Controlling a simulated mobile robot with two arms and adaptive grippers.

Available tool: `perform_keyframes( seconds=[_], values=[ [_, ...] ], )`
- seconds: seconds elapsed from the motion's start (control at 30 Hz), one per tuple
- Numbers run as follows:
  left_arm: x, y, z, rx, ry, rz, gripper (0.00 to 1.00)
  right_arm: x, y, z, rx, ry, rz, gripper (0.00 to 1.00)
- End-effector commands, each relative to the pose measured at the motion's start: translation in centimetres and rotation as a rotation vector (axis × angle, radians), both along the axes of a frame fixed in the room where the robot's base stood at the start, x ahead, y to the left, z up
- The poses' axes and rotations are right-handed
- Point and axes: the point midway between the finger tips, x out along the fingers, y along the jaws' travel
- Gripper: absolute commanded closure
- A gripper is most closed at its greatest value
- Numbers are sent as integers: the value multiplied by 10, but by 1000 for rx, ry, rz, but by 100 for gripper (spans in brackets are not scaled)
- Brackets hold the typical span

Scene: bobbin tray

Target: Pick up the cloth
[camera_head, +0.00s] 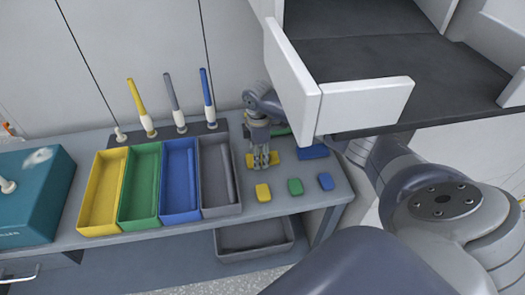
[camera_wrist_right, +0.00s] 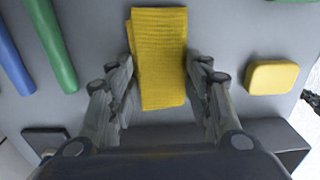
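A yellow folded cloth (camera_wrist_right: 160,60) with a waffle-like weave lies flat on the grey table in the right wrist view. In the head view the yellow cloth (camera_head: 250,161) is partly hidden behind my right gripper (camera_head: 261,163). My right gripper (camera_wrist_right: 161,68) is open, with one finger at each side of the cloth in the right wrist view. I cannot tell whether the fingers touch it. My left gripper is not in view.
A blue cloth (camera_head: 312,152) and yellow (camera_head: 263,192), green (camera_head: 295,186) and blue (camera_head: 325,181) blocks lie nearby. Yellow, green, blue and grey trays (camera_head: 206,211) stand left. A white open drawer (camera_head: 366,106) overhangs the table's right side.

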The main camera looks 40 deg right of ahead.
Motion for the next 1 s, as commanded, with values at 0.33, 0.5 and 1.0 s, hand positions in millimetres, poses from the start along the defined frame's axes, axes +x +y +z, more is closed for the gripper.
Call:
perform_keyframes(
  seconds=[0.33, 0.5, 1.0],
  values=[
    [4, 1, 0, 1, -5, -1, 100, 0, 0, 0, 0, 0, 0, 72],
    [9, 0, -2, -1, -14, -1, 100, 1, 0, 19, 1, -4, -1, 72],
    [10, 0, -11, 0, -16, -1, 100, 1, 0, 98, 0, -1, -1, 72]
  ],
)
